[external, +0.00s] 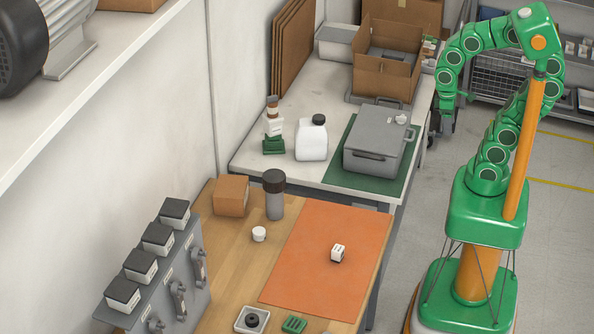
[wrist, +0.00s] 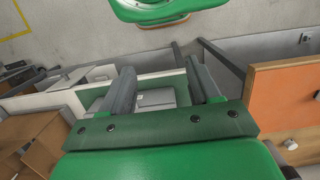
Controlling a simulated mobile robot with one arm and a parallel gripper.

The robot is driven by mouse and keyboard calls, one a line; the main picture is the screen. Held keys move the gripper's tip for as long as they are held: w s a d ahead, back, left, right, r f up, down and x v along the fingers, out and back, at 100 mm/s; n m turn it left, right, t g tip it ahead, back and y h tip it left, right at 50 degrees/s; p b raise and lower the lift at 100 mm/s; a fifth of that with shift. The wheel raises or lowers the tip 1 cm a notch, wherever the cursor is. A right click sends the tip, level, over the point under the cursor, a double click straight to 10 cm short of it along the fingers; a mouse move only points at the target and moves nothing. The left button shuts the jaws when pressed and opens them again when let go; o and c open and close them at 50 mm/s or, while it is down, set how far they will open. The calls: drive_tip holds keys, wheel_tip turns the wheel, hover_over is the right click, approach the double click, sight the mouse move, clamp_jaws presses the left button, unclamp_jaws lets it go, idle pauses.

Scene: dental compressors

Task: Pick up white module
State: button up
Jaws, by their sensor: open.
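The white module is a small white block (external: 338,253) with dark marks, resting on the orange mat (external: 318,225) on the wooden table. In the wrist view, a small pale object (wrist: 317,96) at the right edge, on the orange mat (wrist: 275,100), may be the module, but it is too small to tell. My gripper (external: 447,112) hangs high at the upper right in the external view, well away from the module. In the wrist view its two grey fingers (wrist: 159,66) are spread apart with nothing held between them.
A grey case (external: 372,145) on a green mat and a white bottle (external: 312,140) stand on the white bench behind. A grey canister (external: 274,197), a cardboard box (external: 231,195) and a white cap (external: 259,234) stand left of the orange mat. The mat around the module is clear.

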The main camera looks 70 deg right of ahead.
drive_tip(key=w+a+m+y, duration=0.2)
drive_tip(key=w+a+y, duration=0.2)
drive_tip(key=a, duration=0.8)
drive_tip(key=w+a+m+g+y, duration=0.15)
drive_tip(key=w+a+y, duration=0.35)
drive_tip(key=a, duration=0.7)
drive_tip(key=w+a+m+y, duration=0.3)
drive_tip(key=w+a+y, duration=0.1)
drive_tip(key=a, duration=0.8)
drive_tip(key=w+a+f+m+t+y, duration=0.2)
drive_tip(key=w+a+f+m+t, duration=0.1)
drive_tip(key=w+a+f+m, duration=0.3)
drive_tip(key=m+t+h, duration=0.2)
drive_tip(key=m, duration=0.5)
approach(336, 255)
drive_tip(key=shift+x, duration=0.9)
drive_tip(key=shift+w+f, duration=0.25)
drive_tip(key=shift+f, duration=0.25)
drive_tip(key=shift+a, duration=0.2)
drive_tip(key=shift+r+x, duration=0.15)
drive_tip(key=shift+x, duration=1.65)
drive_tip(key=shift+r+x, duration=0.1)
drive_tip(key=shift+x, duration=1.7)
drive_tip(key=shift+s+a, duration=0.15)
